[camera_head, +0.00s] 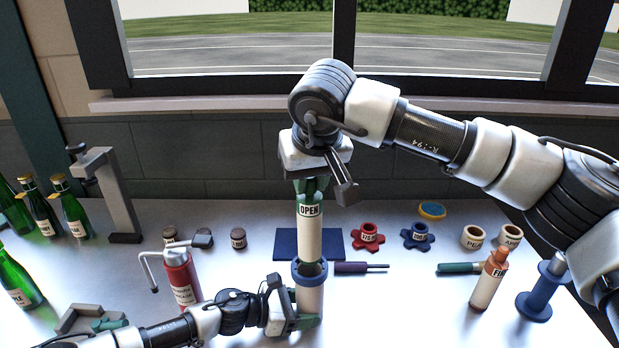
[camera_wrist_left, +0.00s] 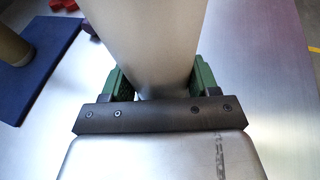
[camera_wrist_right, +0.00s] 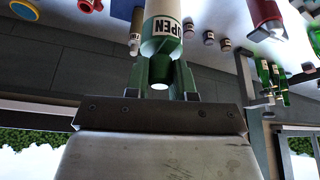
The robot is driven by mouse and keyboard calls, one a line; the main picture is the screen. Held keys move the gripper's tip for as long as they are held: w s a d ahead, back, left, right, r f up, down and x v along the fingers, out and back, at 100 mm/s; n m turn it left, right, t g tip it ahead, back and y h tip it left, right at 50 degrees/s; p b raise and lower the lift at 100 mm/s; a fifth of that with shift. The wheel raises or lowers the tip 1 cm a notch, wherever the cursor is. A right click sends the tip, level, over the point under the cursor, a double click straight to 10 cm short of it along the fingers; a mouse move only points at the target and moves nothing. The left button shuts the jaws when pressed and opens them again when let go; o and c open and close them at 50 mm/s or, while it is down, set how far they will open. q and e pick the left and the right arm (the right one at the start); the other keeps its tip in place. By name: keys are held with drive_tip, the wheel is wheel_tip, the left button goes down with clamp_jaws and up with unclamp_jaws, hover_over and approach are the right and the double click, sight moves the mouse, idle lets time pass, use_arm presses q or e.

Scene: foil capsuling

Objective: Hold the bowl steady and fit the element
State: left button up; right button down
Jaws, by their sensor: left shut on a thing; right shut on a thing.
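The bowl (camera_head: 309,297) is a pale cylinder with a blue collar, upright on the bench. My left gripper (camera_head: 303,321) is shut on its lower part; the left wrist view shows the bowl's pale wall (camera_wrist_left: 147,35) between green fingers (camera_wrist_left: 160,82). The element (camera_head: 309,235) is a pale cylinder labelled OPEN, held upright by my right gripper (camera_head: 312,186), which is shut on its green top end. It also shows in the right wrist view (camera_wrist_right: 162,12). Its lower end is at the bowl's dark mouth; I cannot tell whether it is inside.
A blue mat (camera_head: 285,245) lies behind the bowl. A red bottle (camera_head: 181,277) stands left, an orange-topped bottle (camera_head: 489,280) right. A purple-handled tool (camera_head: 352,267) lies close right of the bowl. Red (camera_head: 367,237) and blue (camera_head: 417,236) knobs sit behind it.

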sight(309, 258)
drive_tip(key=shift+f, duration=8.75)
drive_tip(key=c, duration=1)
unclamp_jaws()
drive_tip(key=shift+o, duration=0.6)
drive_tip(key=v, duration=1.2)
